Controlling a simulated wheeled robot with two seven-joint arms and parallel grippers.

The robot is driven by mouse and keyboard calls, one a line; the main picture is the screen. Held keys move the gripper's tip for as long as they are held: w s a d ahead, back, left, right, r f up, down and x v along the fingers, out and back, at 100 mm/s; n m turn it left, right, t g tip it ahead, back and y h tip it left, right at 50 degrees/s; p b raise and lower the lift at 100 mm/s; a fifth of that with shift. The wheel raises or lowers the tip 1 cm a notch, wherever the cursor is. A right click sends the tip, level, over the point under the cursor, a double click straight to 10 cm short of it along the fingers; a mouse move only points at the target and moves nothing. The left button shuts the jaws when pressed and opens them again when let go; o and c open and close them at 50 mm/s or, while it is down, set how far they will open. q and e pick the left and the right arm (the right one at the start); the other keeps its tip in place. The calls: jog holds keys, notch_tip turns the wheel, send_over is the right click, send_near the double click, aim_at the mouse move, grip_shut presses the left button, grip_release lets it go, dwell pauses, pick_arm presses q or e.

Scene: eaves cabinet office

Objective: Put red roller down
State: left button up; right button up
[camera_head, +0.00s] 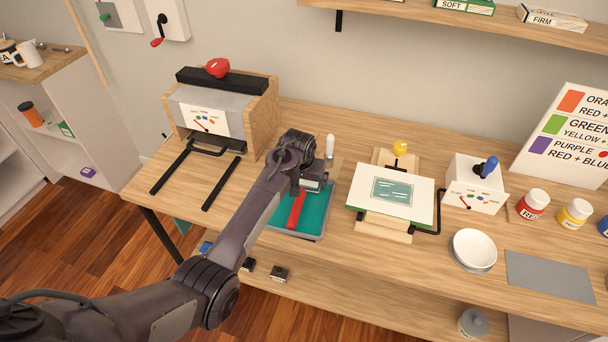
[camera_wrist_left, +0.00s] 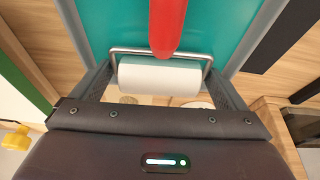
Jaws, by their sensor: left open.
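The red roller has a red handle (camera_head: 297,210) and lies with that handle over the teal tray (camera_head: 312,222). In the left wrist view its white cylinder (camera_wrist_left: 160,79) and wire frame sit in front of my gripper, with the red handle (camera_wrist_left: 167,25) running away over the teal surface. My left gripper (camera_head: 314,183) is just above the tray's back end, at the roller's head. Its fingers are apart, one on each side of the cylinder. My right gripper is not in view.
A printing board with a green-printed sheet (camera_head: 393,196) stands right of the tray. A wooden-sided press (camera_head: 221,112) with black rails stands to the left. White bowls (camera_head: 474,249), paint jars (camera_head: 532,204) and a grey mat (camera_head: 549,275) lie farther right.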

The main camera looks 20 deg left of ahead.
pick_arm(q)
jog(key=v, duration=1.2)
jog(key=shift+b, duration=0.4)
jog(key=shift+r, duration=0.1)
jog(key=s+f, duration=0.1)
jog(key=s, duration=0.1)
jog(key=s+f, duration=0.2)
jog(key=s, duration=0.1)
jog(key=s+a+f, duration=0.1)
jog(key=s+f, duration=0.1)
jog(key=shift+s+a, duration=0.1)
jog(key=shift+s, duration=0.1)
jog(key=s+m, duration=0.2)
jog(key=s, duration=2.1)
notch_tip(320, 180, down, 29)
jog(key=s+g, duration=0.2)
jog(key=s+a+f, duration=0.2)
jog(key=s+f, duration=0.7)
jog(key=s+a+f, duration=0.2)
jog(key=s+f, duration=0.8)
jog(key=shift+s+a+m+g, duration=0.2)
jog(key=shift+s+m+g, duration=0.15)
jog(key=shift+m+g, duration=0.05)
